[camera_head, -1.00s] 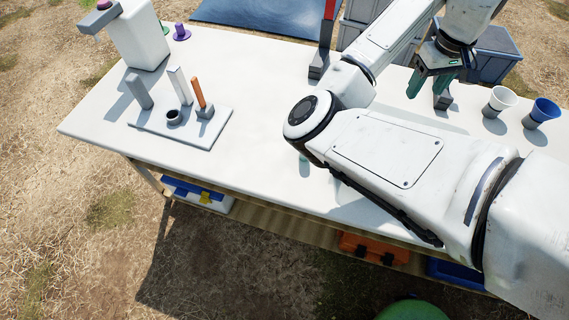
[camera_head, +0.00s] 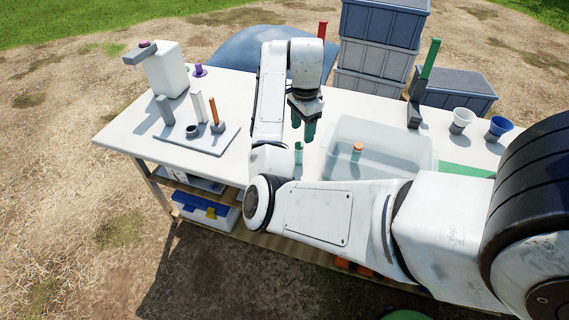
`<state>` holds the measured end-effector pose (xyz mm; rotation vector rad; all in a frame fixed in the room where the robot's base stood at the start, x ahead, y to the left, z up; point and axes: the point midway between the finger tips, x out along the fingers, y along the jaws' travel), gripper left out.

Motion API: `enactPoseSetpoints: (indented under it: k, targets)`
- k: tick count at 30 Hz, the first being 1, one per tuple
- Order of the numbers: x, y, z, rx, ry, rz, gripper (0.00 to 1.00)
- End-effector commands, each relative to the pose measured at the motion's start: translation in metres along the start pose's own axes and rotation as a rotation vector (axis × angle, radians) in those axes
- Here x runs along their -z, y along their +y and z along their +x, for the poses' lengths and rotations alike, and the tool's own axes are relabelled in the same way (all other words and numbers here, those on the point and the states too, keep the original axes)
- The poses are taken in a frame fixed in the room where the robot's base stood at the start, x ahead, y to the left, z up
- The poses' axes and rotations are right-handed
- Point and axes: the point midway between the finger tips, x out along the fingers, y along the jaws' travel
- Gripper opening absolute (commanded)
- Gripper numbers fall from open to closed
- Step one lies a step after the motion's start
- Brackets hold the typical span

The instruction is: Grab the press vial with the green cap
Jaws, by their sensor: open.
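A small pale vial with a green top (camera_head: 298,153) stands on the white table in the middle, partly hidden at its lower part by my arm. It is small, and I cannot tell whether it is the press vial. My gripper (camera_head: 303,126) points down with its green fingers apart and empty. It hangs above and just behind this vial in the picture, not visibly touching it.
A clear tub (camera_head: 400,150) right of my gripper holds an orange-capped item (camera_head: 357,149). A green-handled stand (camera_head: 429,62) and white (camera_head: 461,119) and blue (camera_head: 499,127) cups are farther right. A board with posts (camera_head: 185,138) is at left. Stacked crates (camera_head: 380,55) stand behind.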

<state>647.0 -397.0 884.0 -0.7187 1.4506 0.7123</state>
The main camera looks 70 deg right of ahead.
Motion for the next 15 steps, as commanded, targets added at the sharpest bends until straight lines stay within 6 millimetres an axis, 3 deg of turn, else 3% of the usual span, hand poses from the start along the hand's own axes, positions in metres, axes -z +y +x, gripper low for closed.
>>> enactPoseSetpoints:
  k: [15]
  targets:
    - [-0.001,0.0,0.056,-0.005,-0.002,0.046,0.6]
